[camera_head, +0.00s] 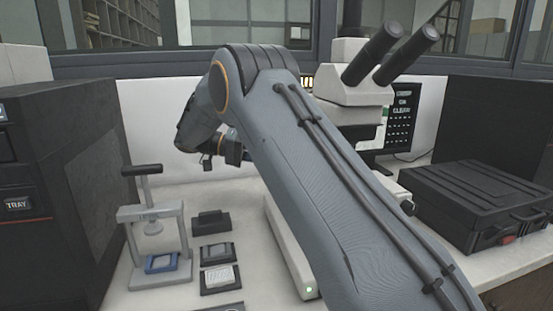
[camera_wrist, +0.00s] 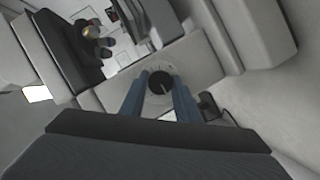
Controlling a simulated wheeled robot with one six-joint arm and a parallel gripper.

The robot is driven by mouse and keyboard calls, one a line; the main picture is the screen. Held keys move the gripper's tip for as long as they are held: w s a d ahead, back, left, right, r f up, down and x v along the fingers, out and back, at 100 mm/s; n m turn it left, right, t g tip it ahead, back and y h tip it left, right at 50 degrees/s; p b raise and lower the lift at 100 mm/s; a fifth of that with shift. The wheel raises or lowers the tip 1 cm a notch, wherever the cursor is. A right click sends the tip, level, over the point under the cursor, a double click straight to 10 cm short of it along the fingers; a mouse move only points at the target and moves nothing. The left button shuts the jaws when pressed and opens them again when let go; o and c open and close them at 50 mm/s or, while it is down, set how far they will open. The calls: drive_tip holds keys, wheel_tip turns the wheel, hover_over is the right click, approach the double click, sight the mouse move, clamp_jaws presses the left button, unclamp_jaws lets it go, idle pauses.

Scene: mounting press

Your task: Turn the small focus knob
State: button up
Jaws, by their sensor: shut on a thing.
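The small focus knob (camera_wrist: 160,82) is a black round knob with a pale pointer line, set on a light grey dial face. In the wrist view it sits between the two blue fingers of my gripper (camera_wrist: 160,92), which are shut on its sides. The microscope (camera_head: 372,84), white with two black eyepieces, stands behind my arm in the head view. My arm covers its lower part, and the knob and my fingertips are hidden there.
A black case (camera_head: 485,205) lies on the bench at the right. A small hand press (camera_head: 152,225) with a blue-framed piece stands at the left, beside several small dark trays (camera_head: 217,254). A large dark cabinet (camera_head: 50,180) fills the left side.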

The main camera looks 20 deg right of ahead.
idle(0.3)
drive_tip(key=o, duration=1)
drive_tip(key=shift+o, duration=0.2)
drive_tip(key=shift+r, duration=0.15)
wheel_tip(320, 180, up, 10)
drive_tip(key=p, duration=0.8)
